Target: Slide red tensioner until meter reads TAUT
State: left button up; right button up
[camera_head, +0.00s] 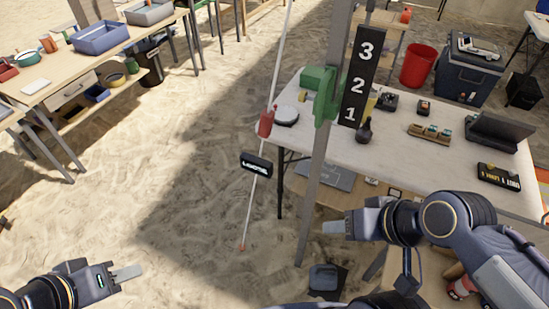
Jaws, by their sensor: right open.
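The red tensioner (266,122) sits on a slanting white rope (285,50), beside the left edge of the white table. The black meter (256,164) hangs on the rope below it and its white text appears to read LOOSE. The rope ends low at a small red-orange tip (242,247) near the sand. My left gripper (128,273) is at the lower left, far from the rope; its finger gap cannot be made out. My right gripper (333,227) is open, right of the rope and below the tensioner, touching neither.
A grey pole (316,190) with a green clamp (325,100) and a black 1-2-3 board (359,75) stands between the rope and my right arm. The white table (400,150) carries several small items. Open sand lies left of the rope.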

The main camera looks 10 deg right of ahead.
aim_at(266, 120)
jog(key=z, duration=0.3)
jog(key=i+j, duration=0.1)
jog(key=j, duration=0.35)
jog(key=i+j, duration=0.1)
jog(key=j, duration=0.35)
jog(key=i+j, duration=0.1)
jog(key=j, duration=0.35)
